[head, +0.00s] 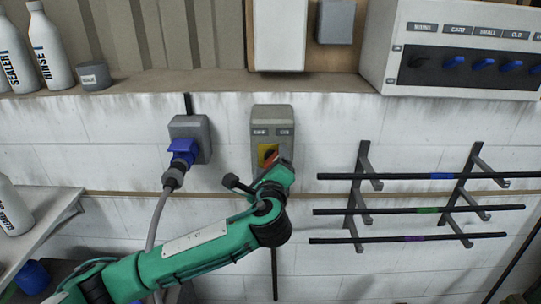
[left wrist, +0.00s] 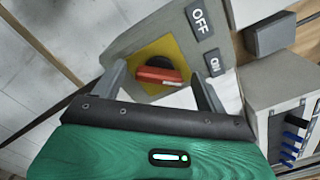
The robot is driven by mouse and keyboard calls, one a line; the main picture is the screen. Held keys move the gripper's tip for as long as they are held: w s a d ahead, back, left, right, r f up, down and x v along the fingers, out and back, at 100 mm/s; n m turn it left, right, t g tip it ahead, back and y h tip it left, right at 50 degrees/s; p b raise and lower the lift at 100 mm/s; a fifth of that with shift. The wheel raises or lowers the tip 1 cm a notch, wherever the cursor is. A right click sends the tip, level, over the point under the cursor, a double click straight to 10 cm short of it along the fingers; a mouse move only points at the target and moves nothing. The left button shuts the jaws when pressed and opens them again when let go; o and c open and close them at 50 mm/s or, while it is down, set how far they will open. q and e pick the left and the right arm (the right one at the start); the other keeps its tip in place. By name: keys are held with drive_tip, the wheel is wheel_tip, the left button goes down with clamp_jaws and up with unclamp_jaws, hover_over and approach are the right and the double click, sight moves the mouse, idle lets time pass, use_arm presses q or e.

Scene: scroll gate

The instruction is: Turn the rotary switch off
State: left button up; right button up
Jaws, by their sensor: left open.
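The rotary switch is a grey wall box (head: 257,118) with two labels at its top, a yellow plate and a red handle (head: 271,153). In the left wrist view, the red handle (left wrist: 157,76) lies across the yellow plate (left wrist: 150,54), with a dark knob part behind it. The OFF label (left wrist: 199,20) and ON label (left wrist: 214,63) are readable there. My left gripper (left wrist: 162,88) is open, one finger on each side of the handle, with visible gaps. Contact and depth are unclear. In the head view, my green left arm partly covers the plate. My right gripper is out of view.
A blue plug in a grey socket box (head: 190,130) is left of the switch, its cable hanging down. A rack with several dark rods (head: 420,210) is at right. A panel with blue knobs (head: 470,45) is upper right. Bottles (head: 48,48) stand on the shelf.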

use_arm(q)
drive_tip(key=shift+w, duration=0.4)
drive_tip(key=shift+c, duration=0.4)
drive_tip(key=c, duration=0.9)
drive_tip(key=shift+f+n+b, duration=0.2)
drive_tip(key=shift+n+b, duration=2.75)
drive_tip(key=shift+n, duration=1)
drive_tip(key=shift+f+n+b, duration=0.2)
drive_tip(key=shift+n+b, duration=2.7)
drive_tip(key=shift+n, duration=1.05)
